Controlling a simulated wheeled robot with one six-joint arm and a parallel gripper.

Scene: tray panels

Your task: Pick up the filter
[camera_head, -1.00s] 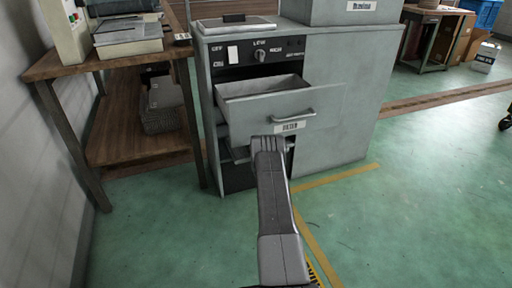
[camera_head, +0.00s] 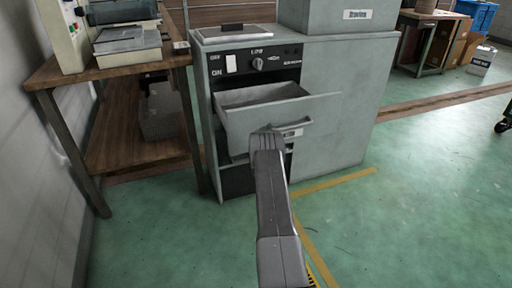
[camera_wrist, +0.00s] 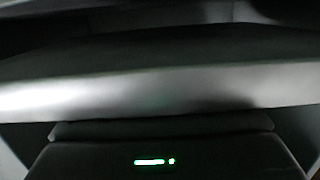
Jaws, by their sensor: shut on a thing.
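My gripper (camera_head: 268,133) is in front of a grey drawer (camera_head: 245,120) that stands open in a grey cabinet. Its end overlaps the lower front of the drawer, near the left end of the handle (camera_head: 298,126). In the wrist view a pale grey bar-like part (camera_wrist: 160,88) crosses close in front of my gripper, which is shut on it. The jaw contact is hidden, and I cannot tell whether this part is the filter. No filter can be clearly picked out in the head view.
The cabinet (camera_head: 345,95) has a dark knob panel above the drawer and a flat grey tray (camera_head: 245,32) on top. A wooden bench (camera_head: 55,74) with equipment stands close at the left. The green floor (camera_head: 400,210) at the right is clear.

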